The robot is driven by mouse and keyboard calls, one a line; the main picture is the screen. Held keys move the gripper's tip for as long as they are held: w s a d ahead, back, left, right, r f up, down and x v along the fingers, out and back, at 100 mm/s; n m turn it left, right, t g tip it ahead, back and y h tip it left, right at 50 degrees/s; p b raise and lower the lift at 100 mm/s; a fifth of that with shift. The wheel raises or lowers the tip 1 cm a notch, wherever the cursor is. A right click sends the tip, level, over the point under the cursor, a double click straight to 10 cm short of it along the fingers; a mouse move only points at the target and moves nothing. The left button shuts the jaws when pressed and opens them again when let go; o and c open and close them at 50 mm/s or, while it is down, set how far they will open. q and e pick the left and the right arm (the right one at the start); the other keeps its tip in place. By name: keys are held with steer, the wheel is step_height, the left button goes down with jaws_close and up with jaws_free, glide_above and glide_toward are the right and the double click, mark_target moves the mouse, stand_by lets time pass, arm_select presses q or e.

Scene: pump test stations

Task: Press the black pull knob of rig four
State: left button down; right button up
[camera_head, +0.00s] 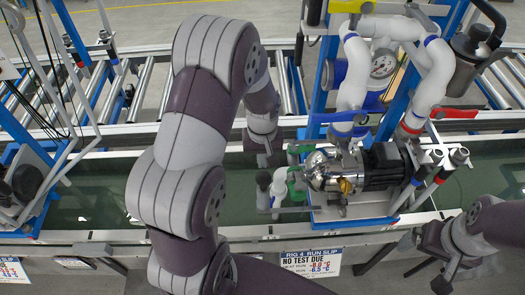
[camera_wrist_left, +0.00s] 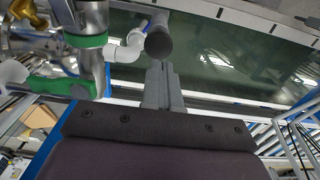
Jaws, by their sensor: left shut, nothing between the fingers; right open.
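The rig four pump (camera_head: 335,172) stands on a plate at the middle right, above a slip reading RIG 4. In the left wrist view a dark round knob (camera_wrist_left: 159,45), which looks like the black pull knob, sits just beyond my left fingertips. My left gripper (camera_head: 263,160) is shut and empty, beside the pump's green and grey fittings; its closed fingers also show in the left wrist view (camera_wrist_left: 162,72), pointing at the knob. I cannot tell whether they touch. My right gripper (camera_head: 447,278) is open, low at the right, apart from the rig.
White pipes (camera_head: 435,70) and a blue frame (camera_head: 325,60) rise behind the pump. Green-handled fittings (camera_wrist_left: 85,40) crowd the left of the wrist view. A roller conveyor (camera_head: 145,85) runs behind. The green bench surface (camera_head: 100,190) is bare left of my left arm.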

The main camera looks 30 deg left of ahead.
arm_select(q)
step_height(320, 180, up, 4)
steer(key=shift+w+f, duration=0.1)
steer(key=shift+w+a, duration=0.1)
stand_by(0.3)
stand_by(0.4)
stand_by(0.4)
